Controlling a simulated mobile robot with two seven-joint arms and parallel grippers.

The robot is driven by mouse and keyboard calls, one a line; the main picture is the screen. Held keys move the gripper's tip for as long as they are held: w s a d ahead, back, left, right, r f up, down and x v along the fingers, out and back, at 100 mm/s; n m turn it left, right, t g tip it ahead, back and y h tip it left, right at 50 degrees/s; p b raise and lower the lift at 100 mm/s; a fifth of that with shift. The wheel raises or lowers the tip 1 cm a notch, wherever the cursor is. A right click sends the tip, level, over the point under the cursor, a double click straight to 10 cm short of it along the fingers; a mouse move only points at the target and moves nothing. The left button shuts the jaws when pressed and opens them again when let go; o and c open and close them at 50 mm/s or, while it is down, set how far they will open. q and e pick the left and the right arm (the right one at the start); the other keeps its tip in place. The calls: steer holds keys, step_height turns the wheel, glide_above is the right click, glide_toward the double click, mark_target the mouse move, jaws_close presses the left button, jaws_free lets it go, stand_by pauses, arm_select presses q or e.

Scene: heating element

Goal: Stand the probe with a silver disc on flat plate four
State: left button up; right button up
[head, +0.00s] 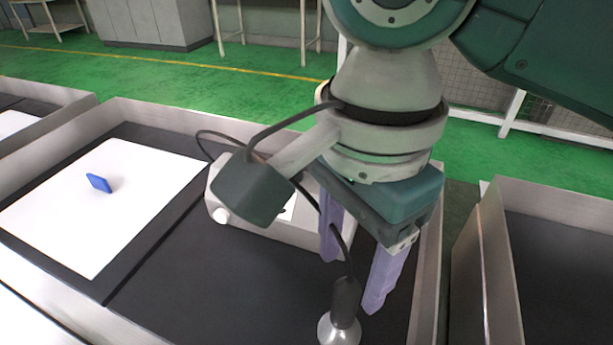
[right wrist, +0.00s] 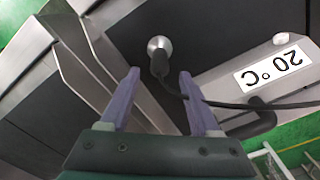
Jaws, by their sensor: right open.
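The probe has a black handle (head: 345,296) and a silver disc (head: 338,333) at its lower end. It appears to stand upright on the dark tray floor, and its lower edge is cut off in the head view. My right gripper (head: 351,283) is open, its two lilac fingers pointing down just above and behind the probe. In the right wrist view the probe handle (right wrist: 160,64) and silver disc (right wrist: 157,44) show just beyond the gap between the open fingertips (right wrist: 160,75). Nothing is held. I see no number four on any plate. My left gripper is not in view.
A pale meter box (head: 240,217) with a cable to the probe stands behind it; its display (right wrist: 276,68) reads 20 °C. A white flat plate (head: 90,235) with a small blue piece (head: 99,183) lies left. Metal tray walls (head: 430,290) rise at the right.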

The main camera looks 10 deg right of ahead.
steer(key=shift+r, duration=0.75)
steer(key=shift+s+a+f+n, duration=0.15)
steer(key=shift+s+a+n, duration=0.05)
steer(key=shift+a+n, duration=0.1)
steer(key=s+a+f+n+t+y, duration=0.25)
steer(key=s+n+y, duration=0.2)
steer(key=n, duration=0.35)
steer(key=s+d+f+n+t+h, duration=0.1)
steer(key=s+d+n+h, duration=0.3)
steer(key=s+d+n, duration=0.3)
steer(key=d, duration=0.5)
steer(key=shift+s+d, duration=0.15)
steer(key=shift+d, duration=0.15)
